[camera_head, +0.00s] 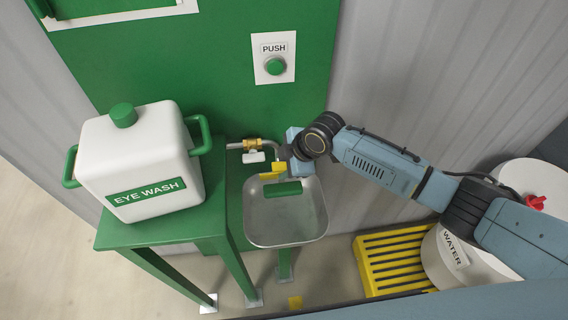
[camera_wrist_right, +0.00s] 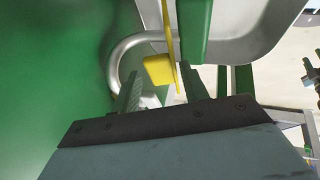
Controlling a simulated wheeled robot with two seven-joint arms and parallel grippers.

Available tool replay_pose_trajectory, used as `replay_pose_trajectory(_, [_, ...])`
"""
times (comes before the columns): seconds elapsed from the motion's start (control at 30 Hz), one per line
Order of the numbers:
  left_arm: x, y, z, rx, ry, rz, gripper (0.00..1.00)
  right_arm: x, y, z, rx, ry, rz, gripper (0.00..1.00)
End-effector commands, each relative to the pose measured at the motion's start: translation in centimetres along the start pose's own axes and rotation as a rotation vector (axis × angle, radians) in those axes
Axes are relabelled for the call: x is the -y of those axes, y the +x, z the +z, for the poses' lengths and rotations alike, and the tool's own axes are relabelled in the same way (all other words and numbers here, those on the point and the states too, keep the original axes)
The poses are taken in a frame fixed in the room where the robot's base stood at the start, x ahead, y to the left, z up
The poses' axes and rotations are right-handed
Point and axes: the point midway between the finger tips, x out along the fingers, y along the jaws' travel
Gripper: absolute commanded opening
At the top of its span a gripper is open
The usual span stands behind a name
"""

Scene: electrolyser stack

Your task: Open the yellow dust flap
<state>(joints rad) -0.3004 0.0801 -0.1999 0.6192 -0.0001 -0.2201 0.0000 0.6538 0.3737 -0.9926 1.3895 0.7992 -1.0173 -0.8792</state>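The yellow dust flap (camera_head: 279,167) shows as a small patch at the back rim of the metal basin (camera_head: 288,224), partly hidden by my right gripper. In the right wrist view the flap (camera_wrist_right: 170,22) is seen nearly edge-on, with a thicker yellow tab (camera_wrist_right: 159,70) at its lower end. My right gripper (camera_head: 285,161) is at the flap. In the wrist view its two fingers (camera_wrist_right: 160,86) stand apart on either side of the tab, with narrow gaps showing.
A white eye wash tank (camera_head: 150,165) stands on a green stand left of the basin. A pipe with a brass valve (camera_head: 252,145) runs behind. A green bar (camera_head: 283,188) crosses the basin. A yellow grate (camera_head: 395,262) and white water drum (camera_head: 455,262) stand at right.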

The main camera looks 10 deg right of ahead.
Motion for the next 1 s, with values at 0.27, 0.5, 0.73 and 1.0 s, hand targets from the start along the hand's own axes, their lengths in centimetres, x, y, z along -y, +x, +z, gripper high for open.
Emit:
replay_pose_trajectory(0.27, [0.0, 0.0, 0.0, 0.000, 0.000, 0.000, 0.36, 0.2, 0.1, 0.0, 0.000, 0.001, -0.005, 0.49])
replay_pose_trajectory(0.5, [0.0, -0.2, -0.1, -0.001, 0.000, 0.000, 0.36, 0.2, -1.6, 0.0, -0.001, -0.001, -0.005, 0.49])
replay_pose_trajectory(0.73, [0.0, -0.6, -0.1, -0.001, 0.000, 0.000, 0.36, 0.1, -6.2, 0.0, 0.000, -0.002, -0.002, 0.49])
replay_pose_trajectory(1.0, [0.0, -0.7, -0.1, -0.001, 0.000, 0.000, 0.36, 0.0, -11.5, 0.0, 0.001, -0.001, -0.001, 0.49])
